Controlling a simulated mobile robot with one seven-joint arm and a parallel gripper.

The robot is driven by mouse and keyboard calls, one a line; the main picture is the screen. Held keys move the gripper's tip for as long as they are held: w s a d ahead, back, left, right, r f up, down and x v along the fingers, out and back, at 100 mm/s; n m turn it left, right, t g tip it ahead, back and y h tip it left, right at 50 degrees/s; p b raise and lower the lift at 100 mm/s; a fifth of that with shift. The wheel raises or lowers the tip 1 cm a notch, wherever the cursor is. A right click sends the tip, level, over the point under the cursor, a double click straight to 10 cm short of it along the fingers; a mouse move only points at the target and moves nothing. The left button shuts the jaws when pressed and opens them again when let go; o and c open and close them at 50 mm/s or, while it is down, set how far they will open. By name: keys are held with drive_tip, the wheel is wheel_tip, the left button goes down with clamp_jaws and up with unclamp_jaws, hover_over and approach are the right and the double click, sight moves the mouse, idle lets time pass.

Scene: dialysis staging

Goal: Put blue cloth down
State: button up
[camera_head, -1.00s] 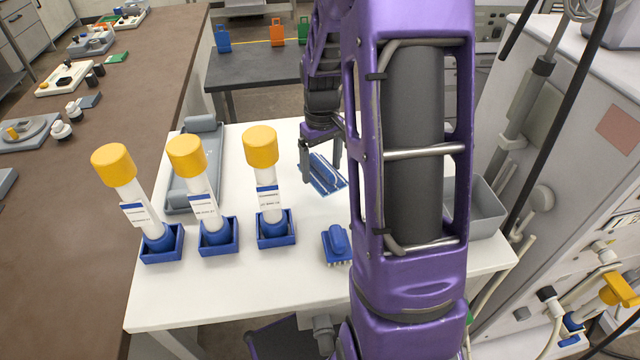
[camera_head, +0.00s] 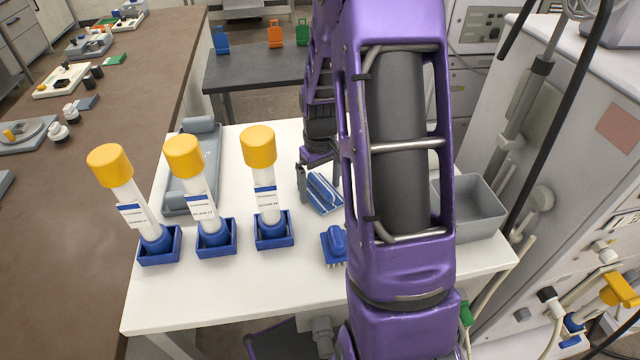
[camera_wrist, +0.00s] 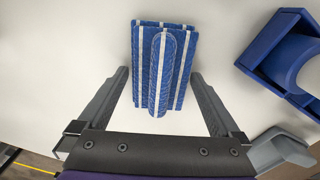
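The blue cloth (camera_head: 325,196), folded or rolled with white stripes, lies on the white table in the head view. The wrist view shows the cloth (camera_wrist: 150,75) lengthwise between my two fingers. My gripper (camera_wrist: 160,78) is open, with one finger on each side of the cloth and a pale gap visible at both sides. In the head view my gripper (camera_head: 318,182) is low over the cloth, partly hidden by my arm.
Three yellow-capped tubes (camera_head: 260,148) stand tilted in blue holders left of the cloth. A blue brush (camera_head: 334,246) lies nearer. A grey tray (camera_head: 190,170) is behind the tubes; a grey bin (camera_head: 482,205) is at the right. The white table front (camera_head: 230,300) is clear.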

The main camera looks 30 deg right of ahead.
sight(321, 181)
wheel_tip(321, 181, up, 12)
drive_tip(key=p, duration=0.1)
drive_tip(key=shift+r, duration=0.2)
idle(0.3)
drive_tip(key=shift+f, duration=0.15)
idle(0.3)
